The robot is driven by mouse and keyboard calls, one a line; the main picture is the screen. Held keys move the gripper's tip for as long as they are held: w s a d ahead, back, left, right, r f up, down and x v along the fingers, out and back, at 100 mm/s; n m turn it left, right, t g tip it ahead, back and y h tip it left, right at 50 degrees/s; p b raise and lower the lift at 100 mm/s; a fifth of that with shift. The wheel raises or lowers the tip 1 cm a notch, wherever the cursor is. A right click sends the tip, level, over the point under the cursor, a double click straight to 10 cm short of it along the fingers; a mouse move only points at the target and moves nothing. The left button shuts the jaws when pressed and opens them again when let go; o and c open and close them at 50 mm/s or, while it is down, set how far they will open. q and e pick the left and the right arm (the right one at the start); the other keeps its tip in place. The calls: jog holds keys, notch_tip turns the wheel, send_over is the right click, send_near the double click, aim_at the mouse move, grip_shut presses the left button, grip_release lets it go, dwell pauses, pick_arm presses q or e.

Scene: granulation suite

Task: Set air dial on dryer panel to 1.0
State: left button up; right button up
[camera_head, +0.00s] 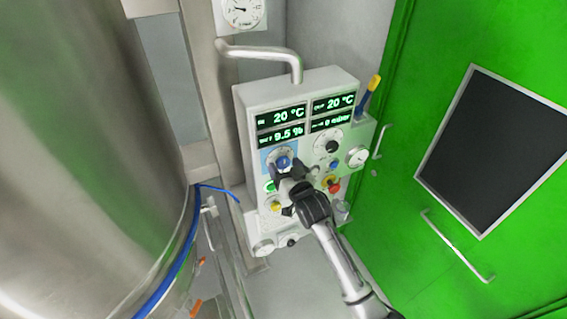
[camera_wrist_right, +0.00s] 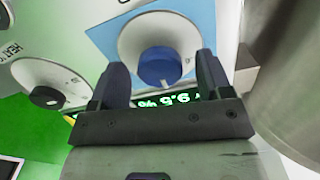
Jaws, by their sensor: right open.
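The dryer panel (camera_head: 300,97) is a pale box with green digital readouts in the head view. A blue knob on a white round dial with a light blue backing, taken to be the air dial (camera_head: 284,162), sits left of centre on it. In the right wrist view the blue knob (camera_wrist_right: 158,67) shows between the dark fingertips with gaps on both sides. My right gripper (camera_head: 287,173) is open at the dial; the fingers (camera_wrist_right: 160,72) do not appear to squeeze the knob. The dial's setting cannot be read. My left gripper is out of view.
A second dial with a black knob (camera_head: 331,146) is to the right, and a red button (camera_head: 334,187) below it. A gauge (camera_head: 357,157) is at the panel's right edge. A steel vessel (camera_head: 80,150) fills the left, and a green door (camera_head: 400,210) stands at right.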

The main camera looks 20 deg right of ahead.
jog(key=shift+w, duration=0.65)
jog(key=c, duration=0.9)
